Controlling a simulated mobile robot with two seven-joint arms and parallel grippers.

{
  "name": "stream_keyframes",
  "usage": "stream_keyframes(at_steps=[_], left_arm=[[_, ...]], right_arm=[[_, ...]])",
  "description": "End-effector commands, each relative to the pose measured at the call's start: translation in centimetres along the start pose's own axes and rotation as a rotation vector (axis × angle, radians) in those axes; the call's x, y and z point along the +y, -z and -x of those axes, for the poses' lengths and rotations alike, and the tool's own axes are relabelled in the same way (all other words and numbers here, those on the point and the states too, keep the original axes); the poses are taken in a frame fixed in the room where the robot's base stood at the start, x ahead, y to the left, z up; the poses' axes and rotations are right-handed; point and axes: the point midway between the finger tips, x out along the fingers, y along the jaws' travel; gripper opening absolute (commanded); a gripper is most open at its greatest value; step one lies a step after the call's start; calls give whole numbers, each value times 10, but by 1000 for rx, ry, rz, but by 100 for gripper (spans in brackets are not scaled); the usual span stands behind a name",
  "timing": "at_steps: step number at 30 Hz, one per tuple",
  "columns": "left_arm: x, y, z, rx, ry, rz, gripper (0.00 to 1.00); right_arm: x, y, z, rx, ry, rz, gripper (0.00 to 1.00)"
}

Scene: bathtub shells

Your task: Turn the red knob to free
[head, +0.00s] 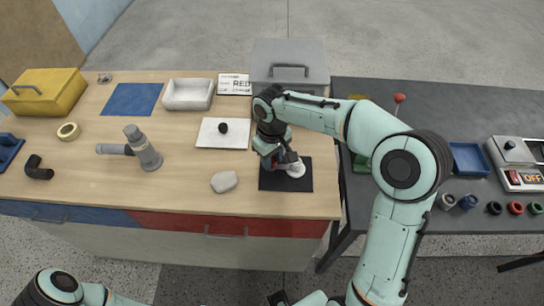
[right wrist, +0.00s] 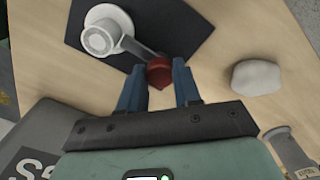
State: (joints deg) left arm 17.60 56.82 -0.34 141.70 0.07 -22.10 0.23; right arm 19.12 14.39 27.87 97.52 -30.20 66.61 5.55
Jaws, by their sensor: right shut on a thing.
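The red knob (right wrist: 159,72) shows in the right wrist view at the end of a grey arm on a white round fitting (right wrist: 100,38). This fitting stands on a black mat (right wrist: 180,20). My right gripper (right wrist: 159,84) is shut on the red knob, with one blue finger on each side. In the head view the white fitting (head: 296,169) shows beside my right gripper (head: 281,164) over the black mat (head: 287,185). The knob is mostly hidden there by the gripper.
A pale stone (head: 224,181) lies left of the mat. A white card (head: 222,140) with a black piece and a grey upright pipe fitting (head: 146,152) are farther left. A grey box (head: 290,60) stands behind. A dark table (head: 440,110) adjoins on the right.

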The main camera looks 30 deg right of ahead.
Motion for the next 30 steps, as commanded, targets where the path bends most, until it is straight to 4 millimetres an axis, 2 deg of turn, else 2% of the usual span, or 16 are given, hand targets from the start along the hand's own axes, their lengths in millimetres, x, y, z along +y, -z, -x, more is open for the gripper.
stream_keyframes(at_steps=[8, 30], left_arm=[[-2, -1, -3, -2, 1, 1, 43], [-5, -4, -11, -6, 2, 2, 43]], right_arm=[[-1, 0, 0, 0, -1, -143, 2], [-2, 1, 0, 1, 0, -834, 2]])
